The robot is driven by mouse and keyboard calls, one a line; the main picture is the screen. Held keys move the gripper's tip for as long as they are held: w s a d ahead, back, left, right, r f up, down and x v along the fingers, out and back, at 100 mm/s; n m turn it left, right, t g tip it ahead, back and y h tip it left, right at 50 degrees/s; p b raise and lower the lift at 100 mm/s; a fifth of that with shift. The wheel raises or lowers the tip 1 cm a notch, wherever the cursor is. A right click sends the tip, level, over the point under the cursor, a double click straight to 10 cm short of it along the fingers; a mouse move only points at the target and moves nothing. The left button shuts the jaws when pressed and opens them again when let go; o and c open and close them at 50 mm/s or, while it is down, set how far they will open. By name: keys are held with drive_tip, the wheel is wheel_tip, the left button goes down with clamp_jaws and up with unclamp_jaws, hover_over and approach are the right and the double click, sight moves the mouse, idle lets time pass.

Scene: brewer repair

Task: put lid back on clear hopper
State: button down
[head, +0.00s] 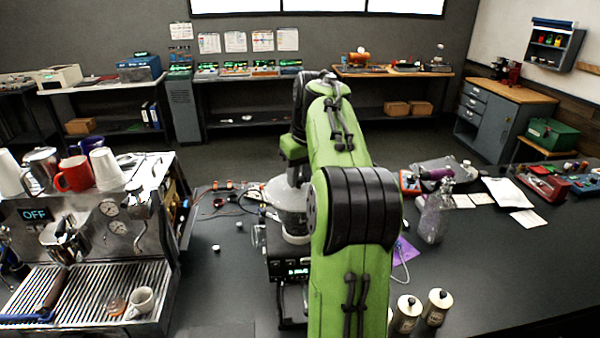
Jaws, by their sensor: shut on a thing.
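The clear hopper (286,200) sits on top of a dark grinder (288,268) in the middle of the bench, partly hidden by my green arm. My gripper (297,177) points down right above the hopper. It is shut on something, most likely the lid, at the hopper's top. My arm hides the fingertips and most of the lid, so I cannot tell whether the lid touches the rim or sits level.
An espresso machine (90,235) with cups on top stands at left. A clear spray bottle (433,215) and two white-topped canisters (437,305) stand to the right. Cables and small parts (222,195) lie behind the machine. The right bench front is mostly clear.

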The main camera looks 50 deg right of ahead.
drive_tip(key=shift+c, duration=1.5)
unclamp_jaws()
drive_tip(key=shift+r, duration=0.1)
drive_tip(key=shift+r+p, duration=0.65)
drive_tip(key=shift+r, duration=2.75)
clamp_jaws()
